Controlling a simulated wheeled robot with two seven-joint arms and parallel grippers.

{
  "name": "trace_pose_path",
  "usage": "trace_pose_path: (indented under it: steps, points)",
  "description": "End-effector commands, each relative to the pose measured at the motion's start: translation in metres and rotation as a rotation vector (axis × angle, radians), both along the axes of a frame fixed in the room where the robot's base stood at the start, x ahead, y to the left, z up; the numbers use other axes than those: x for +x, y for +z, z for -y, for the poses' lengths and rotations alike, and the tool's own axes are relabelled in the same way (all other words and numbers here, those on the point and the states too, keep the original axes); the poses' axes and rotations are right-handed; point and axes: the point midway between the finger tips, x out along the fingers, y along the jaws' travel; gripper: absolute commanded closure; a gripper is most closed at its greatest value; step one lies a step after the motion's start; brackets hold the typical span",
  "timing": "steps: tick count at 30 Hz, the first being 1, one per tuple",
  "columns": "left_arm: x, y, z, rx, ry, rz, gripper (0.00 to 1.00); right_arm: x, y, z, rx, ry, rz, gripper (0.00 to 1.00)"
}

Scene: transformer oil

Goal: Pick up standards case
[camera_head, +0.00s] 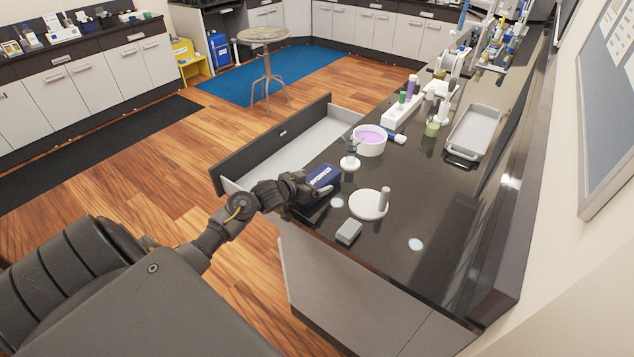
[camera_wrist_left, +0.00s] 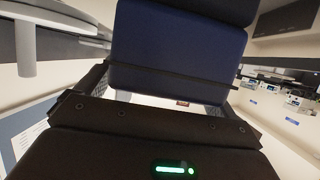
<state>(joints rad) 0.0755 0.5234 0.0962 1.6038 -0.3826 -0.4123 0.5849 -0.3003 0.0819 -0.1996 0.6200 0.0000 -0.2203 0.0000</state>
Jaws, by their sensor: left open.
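The standards case (camera_head: 323,177) is a dark blue box with white lettering, at the near-left edge of the black counter (camera_head: 420,215). My left gripper (camera_head: 307,190) is at the case's near-left side, with its jaws open. In the left wrist view the blue case (camera_wrist_left: 178,50) fills the upper middle, very close in front of my left gripper (camera_wrist_left: 165,92), whose fingers show on either side of it. Whether the fingers touch the case cannot be told. The case's underside is hidden. My right gripper is not in view.
An open drawer (camera_head: 270,145) juts out left of the case. Close by are a small white stand (camera_head: 350,163), a round white base with a post (camera_head: 368,206), a grey block (camera_head: 348,231) and a white bowl of purple liquid (camera_head: 369,145). A metal tray (camera_head: 474,130) lies farther back.

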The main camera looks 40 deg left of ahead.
Motion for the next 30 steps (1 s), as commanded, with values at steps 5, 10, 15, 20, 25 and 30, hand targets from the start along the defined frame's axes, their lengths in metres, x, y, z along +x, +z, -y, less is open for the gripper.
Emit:
trace_pose_path:
  steps: [5, 10, 15, 20, 25, 30]
  points:
    - [0.0035, -0.0020, 0.0003, 0.000, 0.000, 0.000, 0.06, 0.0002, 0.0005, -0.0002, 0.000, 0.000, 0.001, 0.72]
    - [0.0033, -0.0018, 0.0005, 0.001, -0.001, 0.000, 0.14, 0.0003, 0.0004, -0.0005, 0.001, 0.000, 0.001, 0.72]
    - [0.0032, -0.0017, 0.0003, 0.001, 0.000, 0.000, 0.36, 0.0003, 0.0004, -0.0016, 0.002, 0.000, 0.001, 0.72]
    - [0.0031, -0.0016, 0.0001, 0.001, 0.000, 0.000, 0.57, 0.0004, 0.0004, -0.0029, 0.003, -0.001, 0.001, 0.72]
    - [0.0038, 0.0007, -0.0003, 0.001, 0.001, 0.005, 0.75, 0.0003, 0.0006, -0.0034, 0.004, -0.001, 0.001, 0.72]
    - [0.0038, 0.0008, -0.0003, 0.001, 0.000, 0.005, 0.75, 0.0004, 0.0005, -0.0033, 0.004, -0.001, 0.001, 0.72]
